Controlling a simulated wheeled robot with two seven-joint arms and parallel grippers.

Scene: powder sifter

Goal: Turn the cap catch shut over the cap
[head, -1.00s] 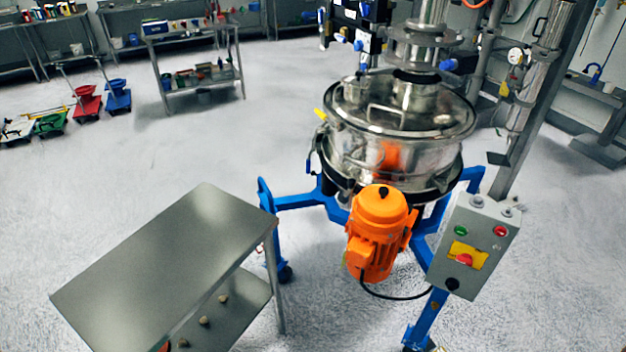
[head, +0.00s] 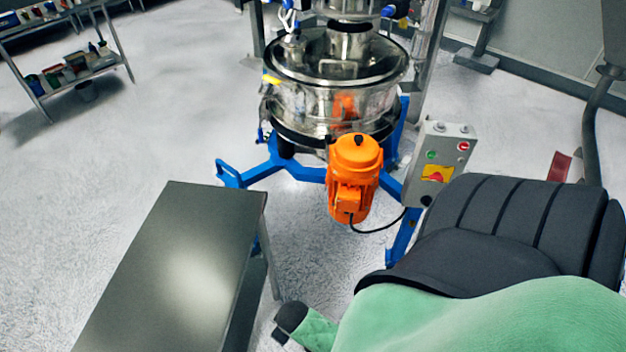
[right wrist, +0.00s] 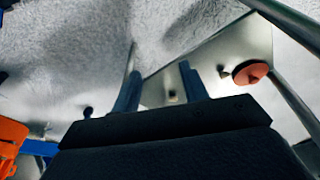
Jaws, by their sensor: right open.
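The steel sifter (head: 335,105) stands on a blue frame at the top middle of the head view. A small round port cap (head: 293,45) shows on the left of its lid, and a small yellow part (head: 271,79) sits at the rim's left. Which part is the cap catch is too small to tell. My right arm fills the lower right of the head view, in front of the sifter. In the right wrist view my right gripper (right wrist: 161,82) has its two fingers apart with nothing between them. My left gripper is out of view.
A steel table (head: 175,270) stands at the left front. An orange motor (head: 354,180) and a grey control box (head: 438,165) stick out from the sifter's near side.

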